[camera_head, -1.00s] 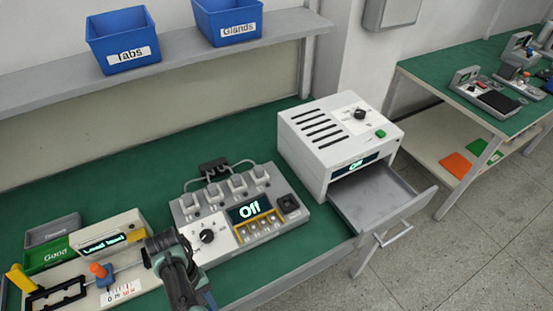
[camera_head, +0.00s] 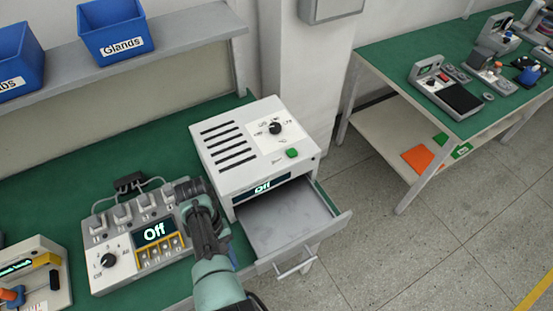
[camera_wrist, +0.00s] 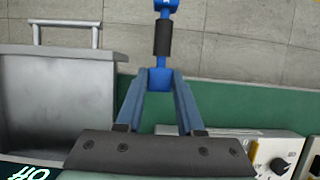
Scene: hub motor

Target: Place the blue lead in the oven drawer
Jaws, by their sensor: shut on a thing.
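The blue lead (camera_wrist: 162,78) shows in the wrist view, with a black sleeve along its middle and blue ends. My gripper (camera_wrist: 160,88) is shut on its near blue end, and the lead points away toward the top edge. The oven (camera_head: 250,150) is a white box with a dark vented top, a knob, a green button and a display reading Off. Its grey drawer (camera_head: 290,218) is pulled open and looks empty. In the wrist view the drawer (camera_wrist: 55,100) lies left of the lead, which is not over it. In the head view my arm hides the lead.
A tester with an Off display (camera_head: 135,240) stands on the green bench left of the oven. The Glands bin (camera_head: 115,30) sits on a shelf above. A second bench (camera_head: 450,90) with devices stands at the right. Open floor lies between the benches.

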